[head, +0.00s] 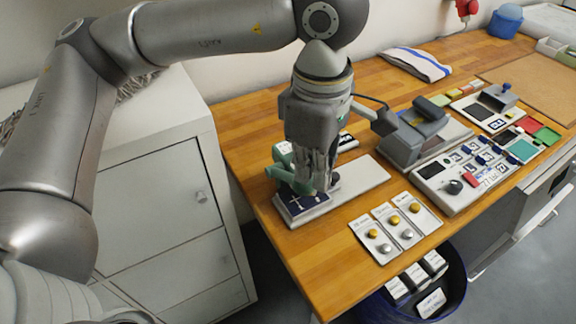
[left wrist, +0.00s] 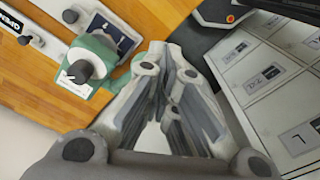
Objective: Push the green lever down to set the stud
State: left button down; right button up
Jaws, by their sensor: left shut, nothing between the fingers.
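The stud press has a green part (head: 284,174) on a pale base plate (head: 362,180) near the left end of the bench. In the left wrist view its green part (left wrist: 97,62) has a dark round knob. I cannot tell clearly which green piece is the lever, or its angle. A dark blue piece with white marks (head: 300,199) lies on the front of the base. My left gripper (head: 320,186) points down, shut and empty, over the press and partly hides it. Its closed fingers show in the left wrist view (left wrist: 172,97), beside the green part. My right gripper is not in view.
Three white cards with gold and silver studs (head: 396,228) lie right of the base plate. A grey machine (head: 412,134) and a panel with a black knob (head: 470,180) stand further right. A dark blue bin (head: 456,291) is below the front edge. A white cabinet (head: 150,205) stands left.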

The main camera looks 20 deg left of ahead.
pick_arm(q)
jog(key=shift+r+p, duration=1.2)
jog(key=shift+r, duration=1.45)
